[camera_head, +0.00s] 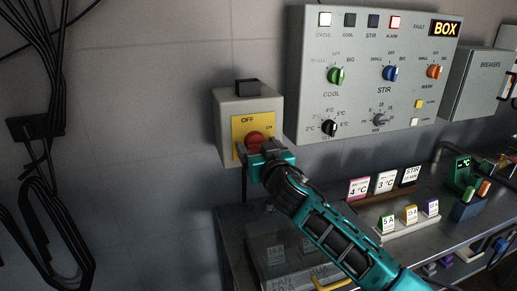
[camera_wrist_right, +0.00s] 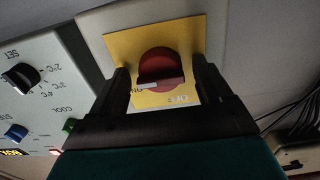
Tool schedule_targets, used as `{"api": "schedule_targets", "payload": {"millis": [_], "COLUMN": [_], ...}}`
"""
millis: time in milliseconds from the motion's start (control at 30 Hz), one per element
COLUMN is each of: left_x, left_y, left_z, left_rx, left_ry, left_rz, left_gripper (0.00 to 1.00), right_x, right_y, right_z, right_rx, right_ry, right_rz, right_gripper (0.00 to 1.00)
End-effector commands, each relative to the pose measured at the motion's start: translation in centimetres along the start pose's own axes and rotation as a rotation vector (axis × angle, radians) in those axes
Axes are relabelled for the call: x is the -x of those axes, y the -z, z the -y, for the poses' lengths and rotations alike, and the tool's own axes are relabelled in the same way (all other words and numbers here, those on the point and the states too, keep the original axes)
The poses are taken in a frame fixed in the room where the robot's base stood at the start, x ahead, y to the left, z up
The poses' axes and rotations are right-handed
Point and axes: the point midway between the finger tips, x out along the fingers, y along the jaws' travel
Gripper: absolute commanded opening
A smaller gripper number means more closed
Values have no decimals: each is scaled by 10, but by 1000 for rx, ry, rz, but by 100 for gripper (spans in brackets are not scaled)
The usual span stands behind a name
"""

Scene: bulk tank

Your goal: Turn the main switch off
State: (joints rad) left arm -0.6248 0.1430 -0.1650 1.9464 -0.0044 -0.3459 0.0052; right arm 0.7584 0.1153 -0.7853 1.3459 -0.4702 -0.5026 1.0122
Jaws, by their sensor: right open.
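The main switch is a grey wall box (camera_head: 228,106) with a yellow plate (camera_head: 240,128) marked OFF and ON and a red rotary knob (camera_head: 254,139). The knob's grip bar points toward ON, as far as I can see. My right gripper (camera_head: 258,147) is at the knob, partly covering it and the plate's lower part. In the right wrist view the right gripper (camera_wrist_right: 160,88) is open, with one finger on each side of the red knob (camera_wrist_right: 160,68). I cannot tell whether the fingers touch it. My left gripper is not in view.
A control panel (camera_head: 375,30) with several knobs hangs right of the switch. A breaker box (camera_head: 478,85) is farther right. Below is a metal bench (camera_head: 235,225) with several small labelled cards (camera_head: 385,183). Black cables (camera_head: 45,165) hang on the left wall.

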Motion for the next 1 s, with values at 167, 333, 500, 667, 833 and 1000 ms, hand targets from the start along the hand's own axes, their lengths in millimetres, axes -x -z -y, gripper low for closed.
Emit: {"api": "schedule_targets", "payload": {"millis": [167,333,500,667,833,1000], "left_x": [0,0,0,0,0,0], "left_y": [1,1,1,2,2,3], "left_z": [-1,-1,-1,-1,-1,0], "left_rx": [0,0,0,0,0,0], "left_ry": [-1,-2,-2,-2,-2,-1], "left_rz": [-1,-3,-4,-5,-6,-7], "left_gripper": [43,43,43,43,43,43], "right_x": [0,0,0,0,0,0], "right_y": [0,0,0,0,0,0], "right_z": [0,0,0,0,0,0], "right_rx": [0,0,0,0,1,16], "right_ry": [1,0,0,0,0,0], "right_rz": [0,0,1,1,1,1], "right_gripper": [78,67,50,35,23,23]}}
